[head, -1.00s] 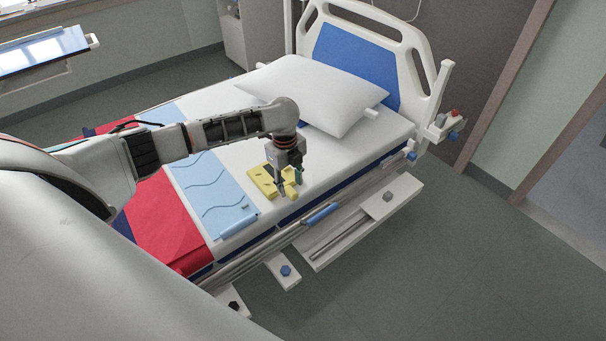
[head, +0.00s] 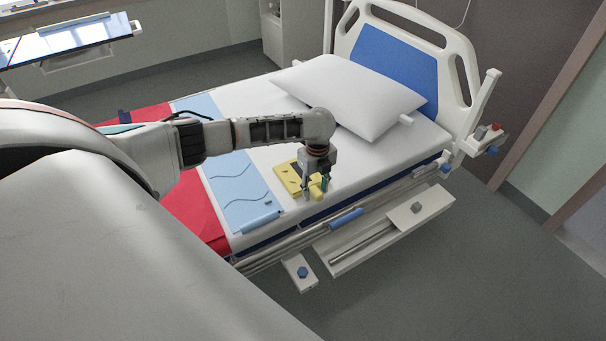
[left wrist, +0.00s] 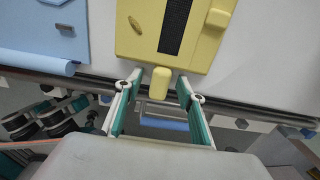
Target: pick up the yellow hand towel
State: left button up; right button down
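A flat yellow item (head: 287,178) lies on the bed near its near side edge. In the left wrist view it is a yellow slab (left wrist: 130,45) with a dark textured strip, a small knob and raised pieces; I cannot tell if it is a towel. A yellow rounded piece (left wrist: 160,82) sticks out from its edge. My left gripper (left wrist: 157,88) is open, with its two green-sided fingers on either side of that rounded piece and gaps showing. In the head view my left gripper (head: 314,192) points down over the yellow item and partly hides it. My right gripper is not seen.
The bed has a white pillow (head: 352,95), a light blue pad (head: 237,190) and a red blanket (head: 197,212). A rail with a blue grip (head: 346,219) runs along the near side. Clear floor (head: 470,270) lies to the right. An overbed table (head: 65,38) stands at upper left.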

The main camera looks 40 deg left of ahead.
pick_arm(q)
jog(key=shift+r, duration=0.15)
grip_shut()
